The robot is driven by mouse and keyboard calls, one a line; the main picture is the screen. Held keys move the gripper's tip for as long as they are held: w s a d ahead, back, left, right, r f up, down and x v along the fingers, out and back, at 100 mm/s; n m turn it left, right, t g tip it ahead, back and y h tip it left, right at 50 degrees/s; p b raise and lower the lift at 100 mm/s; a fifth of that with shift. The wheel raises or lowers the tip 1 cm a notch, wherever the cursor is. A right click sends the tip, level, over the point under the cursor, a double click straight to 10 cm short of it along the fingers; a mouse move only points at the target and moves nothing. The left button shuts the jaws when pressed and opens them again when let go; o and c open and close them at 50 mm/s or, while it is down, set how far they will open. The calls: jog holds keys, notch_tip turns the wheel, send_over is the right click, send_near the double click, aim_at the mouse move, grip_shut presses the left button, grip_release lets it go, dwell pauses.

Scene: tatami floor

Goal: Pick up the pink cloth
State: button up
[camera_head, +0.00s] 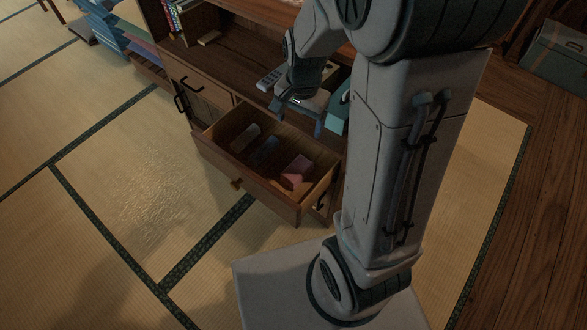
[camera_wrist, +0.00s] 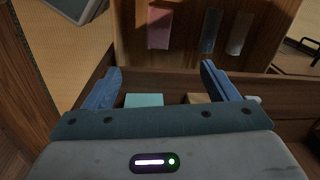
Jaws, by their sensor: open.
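The pink cloth (camera_head: 296,172) lies in the open wooden drawer (camera_head: 247,183), toward the right end in the head view. It shows as a small pink strip (camera_wrist: 158,28) at the top of the wrist view. My gripper (camera_head: 298,115) is above the back of the drawer, near the cabinet, apart from the cloth. In the wrist view my gripper (camera_wrist: 161,72) has its two blue fingers spread wide with nothing between them.
A dark blue piece (camera_head: 265,151) and a pale grey piece (camera_head: 245,138) also lie in the drawer. A remote (camera_head: 270,78) and a teal box (camera_head: 338,112) are on the cabinet beside my gripper. The tatami (camera_head: 130,190) in front is clear.

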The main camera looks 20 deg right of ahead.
aim_at(297, 168)
jog(key=f+b, duration=0.2)
jog(key=f, duration=0.4)
jog(key=w+f+m+b, duration=0.1)
jog(key=f+b, duration=0.2)
jog(key=f, duration=0.3)
jog(key=w+f+m+b, duration=0.1)
jog(key=f+b, duration=0.1)
jog(key=f, duration=0.5)
jog(key=shift+w+d+f+g+b, duration=0.1)
jog(key=shift+w+d+g+b, duration=0.1)
jog(key=shift+g+b, duration=0.1)
jog(key=f+b, duration=0.2)
jog(key=f, duration=0.1)
jog(key=s+f+b, duration=0.1)
jog(key=f, duration=0.1)
jog(key=shift+a+f, duration=0.1)
jog(key=shift+a, duration=0.1)
jog(key=c, duration=1.1)
